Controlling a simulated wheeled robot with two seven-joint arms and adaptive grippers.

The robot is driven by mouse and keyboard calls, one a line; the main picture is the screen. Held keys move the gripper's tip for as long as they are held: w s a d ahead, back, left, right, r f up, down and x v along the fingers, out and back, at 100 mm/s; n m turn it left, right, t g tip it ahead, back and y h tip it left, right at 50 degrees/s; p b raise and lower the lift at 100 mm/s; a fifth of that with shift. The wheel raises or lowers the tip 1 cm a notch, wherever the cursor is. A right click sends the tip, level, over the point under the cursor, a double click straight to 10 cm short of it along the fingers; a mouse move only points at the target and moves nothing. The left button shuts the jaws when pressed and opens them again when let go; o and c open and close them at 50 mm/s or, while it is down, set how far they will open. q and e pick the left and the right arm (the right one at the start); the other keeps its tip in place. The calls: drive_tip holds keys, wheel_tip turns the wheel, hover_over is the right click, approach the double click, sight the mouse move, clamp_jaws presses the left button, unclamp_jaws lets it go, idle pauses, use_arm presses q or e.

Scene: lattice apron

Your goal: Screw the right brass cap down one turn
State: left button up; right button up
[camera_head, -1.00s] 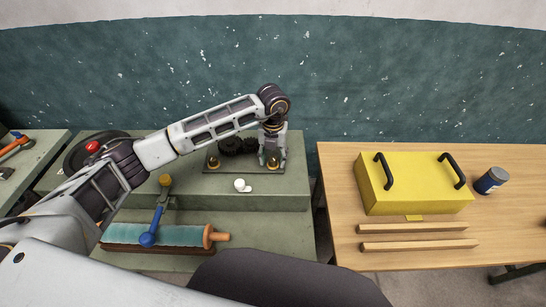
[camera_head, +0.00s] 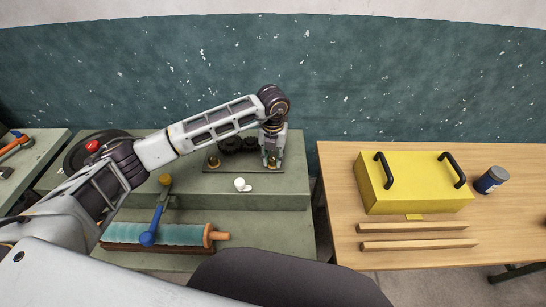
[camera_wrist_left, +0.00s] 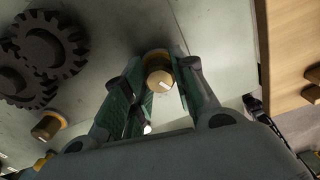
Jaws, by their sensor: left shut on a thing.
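The right brass cap (camera_wrist_left: 158,72) sits between the fingertips of my left gripper (camera_wrist_left: 157,68) in the left wrist view, and the fingers are shut on it. In the head view my left gripper (camera_head: 272,158) points down at the right end of the dark plate (camera_head: 232,170), and its fingers partly cover the cap. The left brass cap (camera_head: 214,161) stands apart at the plate's left end; it also shows in the left wrist view (camera_wrist_left: 47,126). My right gripper is not in view.
Dark gears (camera_head: 231,146) stand between the caps, close to my gripper. A white round piece (camera_head: 240,184) lies in front of the plate. A yellow box (camera_head: 415,187) and two wooden bars (camera_head: 420,244) lie on the right table.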

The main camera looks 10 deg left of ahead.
use_arm(q)
drive_tip(key=shift+m+b, duration=0.6)
drive_tip(key=shift+b, duration=0.05)
drive_tip(key=shift+f+m+b, duration=0.1)
drive_tip(key=shift+m+b, duration=0.45)
drive_tip(key=shift+m, duration=0.05)
drive_tip(key=m+b, duration=0.2)
drive_tip(key=shift+m+b, duration=0.3)
drive_tip(key=shift+m, duration=0.1)
drive_tip(key=shift+m+b, duration=0.4)
drive_tip(key=shift+m, duration=0.2)
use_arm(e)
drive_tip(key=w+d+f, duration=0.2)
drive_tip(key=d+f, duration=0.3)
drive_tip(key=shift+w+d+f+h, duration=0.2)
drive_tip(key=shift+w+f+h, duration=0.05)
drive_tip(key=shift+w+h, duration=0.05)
use_arm(q)
drive_tip(key=o, duration=1)
drive_tip(key=shift+o, duration=0.3)
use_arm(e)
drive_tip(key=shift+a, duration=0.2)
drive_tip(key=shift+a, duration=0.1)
